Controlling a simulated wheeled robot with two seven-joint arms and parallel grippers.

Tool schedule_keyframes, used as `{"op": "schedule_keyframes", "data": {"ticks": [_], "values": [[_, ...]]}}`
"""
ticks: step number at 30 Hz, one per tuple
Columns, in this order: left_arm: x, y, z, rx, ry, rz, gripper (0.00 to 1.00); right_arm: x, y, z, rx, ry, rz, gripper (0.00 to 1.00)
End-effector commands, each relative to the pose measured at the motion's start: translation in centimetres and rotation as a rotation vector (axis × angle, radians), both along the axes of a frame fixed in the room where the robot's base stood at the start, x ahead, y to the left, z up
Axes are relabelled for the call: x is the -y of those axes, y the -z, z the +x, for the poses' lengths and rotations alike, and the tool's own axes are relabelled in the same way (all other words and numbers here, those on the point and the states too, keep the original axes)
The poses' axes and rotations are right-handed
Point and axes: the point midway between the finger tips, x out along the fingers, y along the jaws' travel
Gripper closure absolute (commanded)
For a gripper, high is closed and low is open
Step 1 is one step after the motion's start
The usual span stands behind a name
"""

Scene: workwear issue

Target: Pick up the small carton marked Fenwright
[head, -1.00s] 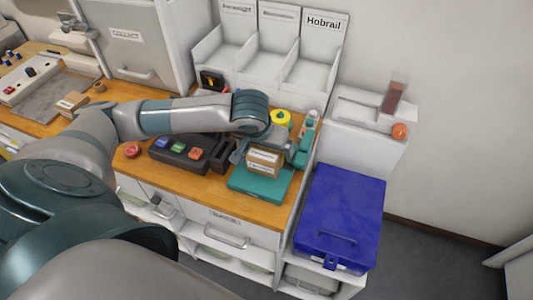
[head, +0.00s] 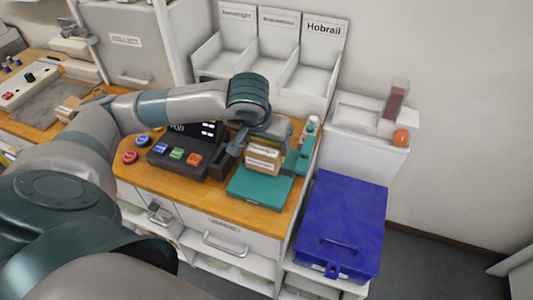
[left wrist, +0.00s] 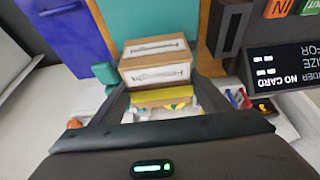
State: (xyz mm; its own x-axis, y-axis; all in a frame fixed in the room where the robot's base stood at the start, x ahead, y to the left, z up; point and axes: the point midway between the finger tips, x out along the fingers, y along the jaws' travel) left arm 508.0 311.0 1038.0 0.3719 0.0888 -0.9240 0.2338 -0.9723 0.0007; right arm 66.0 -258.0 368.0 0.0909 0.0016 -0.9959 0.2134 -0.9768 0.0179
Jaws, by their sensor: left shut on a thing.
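The small brown carton (head: 262,158) has a white label; in the left wrist view the carton (left wrist: 155,72) reads Fenwright. My left gripper (head: 264,148) is shut on it, one finger on each side, and in the left wrist view the gripper (left wrist: 157,78) points at its labelled side. The carton is over the back of the teal pad (head: 258,194) and looks a little above it. The gripper and arm hide what stands behind. My right gripper is not in view.
A terminal with coloured buttons (head: 176,154) and a dark screen stands left of the pad. White bins (head: 303,74) are behind. A blue lidded box (head: 340,222) is at the right, below the counter.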

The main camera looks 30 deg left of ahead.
Motion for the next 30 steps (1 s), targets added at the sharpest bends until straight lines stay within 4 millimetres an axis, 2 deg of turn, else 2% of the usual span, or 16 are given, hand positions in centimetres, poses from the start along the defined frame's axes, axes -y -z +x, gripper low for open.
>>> {"op": "schedule_keyframes", "data": {"ticks": [6,12,18,30], "values": [[0.0,-3.1,0.1,0.007,-0.001,0.0,0.62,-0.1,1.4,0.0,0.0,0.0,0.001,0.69],[0.0,-5.1,0.1,0.004,0.0,0.0,0.62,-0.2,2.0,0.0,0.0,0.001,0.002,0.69],[0.0,-5.8,0.0,0.002,0.0,0.0,0.62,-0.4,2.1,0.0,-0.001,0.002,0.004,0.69],[0.0,-5.8,0.0,0.001,0.0,0.0,0.62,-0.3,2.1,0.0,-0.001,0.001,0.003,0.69]]}}
